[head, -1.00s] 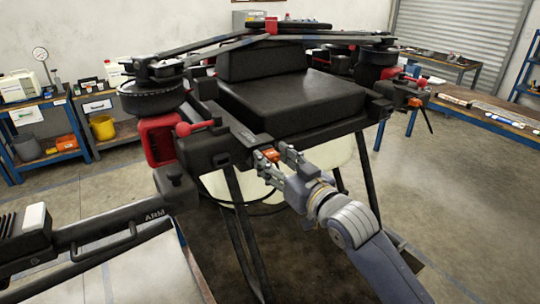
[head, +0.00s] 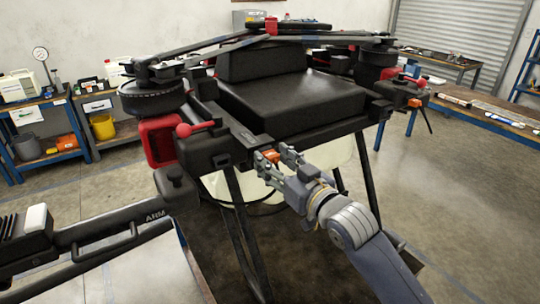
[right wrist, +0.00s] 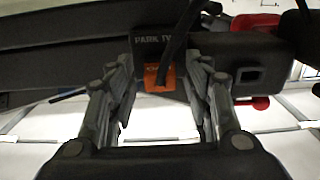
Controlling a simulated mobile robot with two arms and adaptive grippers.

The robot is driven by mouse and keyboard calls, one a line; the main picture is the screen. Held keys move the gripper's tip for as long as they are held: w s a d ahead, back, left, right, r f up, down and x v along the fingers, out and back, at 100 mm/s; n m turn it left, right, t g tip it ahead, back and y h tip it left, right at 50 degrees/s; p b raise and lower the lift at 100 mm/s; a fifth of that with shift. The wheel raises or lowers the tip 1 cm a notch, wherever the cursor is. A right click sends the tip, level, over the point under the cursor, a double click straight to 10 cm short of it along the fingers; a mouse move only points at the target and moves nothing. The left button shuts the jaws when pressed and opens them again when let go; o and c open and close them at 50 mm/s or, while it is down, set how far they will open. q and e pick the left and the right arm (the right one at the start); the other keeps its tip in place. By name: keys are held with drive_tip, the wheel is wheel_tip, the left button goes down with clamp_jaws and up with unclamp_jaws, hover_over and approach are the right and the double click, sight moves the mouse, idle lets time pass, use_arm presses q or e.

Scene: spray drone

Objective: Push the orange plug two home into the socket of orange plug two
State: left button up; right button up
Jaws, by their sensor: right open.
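An orange plug (head: 271,156) sits at the front edge of the black drone body (head: 292,108), next to a dark housing. In the right wrist view the orange plug (right wrist: 157,76) is below a label that reads "PARK TW", partly cut off by a dark cable in front. The socket itself is hidden behind the plug, so I cannot tell how deep it sits. My right gripper (head: 275,160) is open, with its fingers on either side of the plug. In the right wrist view gaps show between the plug and both fingers (right wrist: 160,72). My left gripper is not in view.
Another orange part (head: 414,102) with a dark cable is on the drone's right corner. A red-knobbed lever (head: 184,130) and red bracket (head: 157,142) stand left of the plug. Drone legs and a pale tank (head: 228,187) are below. Open floor lies to the right.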

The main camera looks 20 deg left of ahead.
idle(0.4)
clamp_jaws()
drive_tip(key=shift+d+p, duration=0.1)
drive_tip(key=shift+p, duration=0.25)
drive_tip(key=shift+p+v, duration=1.35)
drive_tip(key=shift+v, duration=1.6)
